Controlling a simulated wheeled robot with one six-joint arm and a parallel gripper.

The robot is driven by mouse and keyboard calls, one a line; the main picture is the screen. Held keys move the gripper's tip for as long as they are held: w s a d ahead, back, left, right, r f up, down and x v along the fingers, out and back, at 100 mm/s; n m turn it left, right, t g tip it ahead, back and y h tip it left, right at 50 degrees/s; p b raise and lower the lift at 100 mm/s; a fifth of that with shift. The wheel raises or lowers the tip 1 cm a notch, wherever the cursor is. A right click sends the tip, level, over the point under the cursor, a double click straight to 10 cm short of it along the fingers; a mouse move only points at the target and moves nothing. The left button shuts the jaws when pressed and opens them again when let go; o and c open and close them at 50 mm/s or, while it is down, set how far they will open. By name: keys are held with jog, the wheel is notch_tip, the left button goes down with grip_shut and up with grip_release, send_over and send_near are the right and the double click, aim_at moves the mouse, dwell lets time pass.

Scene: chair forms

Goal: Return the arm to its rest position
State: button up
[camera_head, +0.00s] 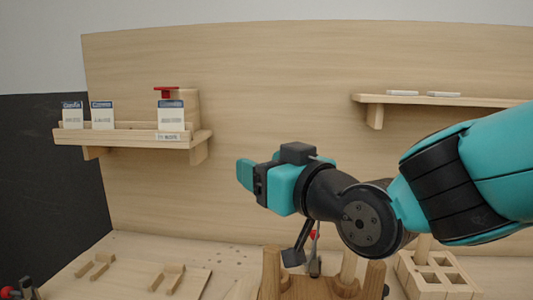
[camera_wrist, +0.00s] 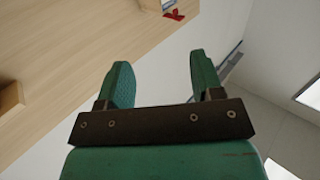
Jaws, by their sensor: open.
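My arm reaches in from the right in the head view, teal and black, with its wrist bent above the bench. My gripper (camera_head: 246,175) points left, toward the wooden back panel and left shelf, and touches nothing that I can see. In the wrist view my gripper (camera_wrist: 165,82) shows two teal fingers standing well apart with nothing between them.
The left shelf (camera_head: 130,140) holds several white and blue packets and a red item (camera_head: 166,91). The right shelf (camera_head: 450,99) carries two flat white pieces. Below my arm stand a wooden peg holder (camera_head: 310,288) and a wooden block with square holes (camera_head: 438,278).

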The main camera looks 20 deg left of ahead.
jog(key=s+d+f+m+g+h, duration=0.1)
jog(key=d+f+g+h, duration=0.15)
jog(key=d, duration=0.55)
jog(key=s+d+f+m+g+h, duration=0.15)
jog(key=d+f+h, duration=0.25)
jog(key=d, duration=0.5)
jog(key=s+d+f+m+g+h, duration=0.2)
jog(key=s+d+f+g+h, duration=0.2)
jog(key=s+d, duration=0.9)
notch_tip(320, 180, down, 3)
jog(key=shift+s+d+f+g+h, duration=0.1)
jog(key=shift+s+d+g+h, duration=0.2)
jog(key=shift+g, duration=0.3)
jog(key=shift+w, duration=0.1)
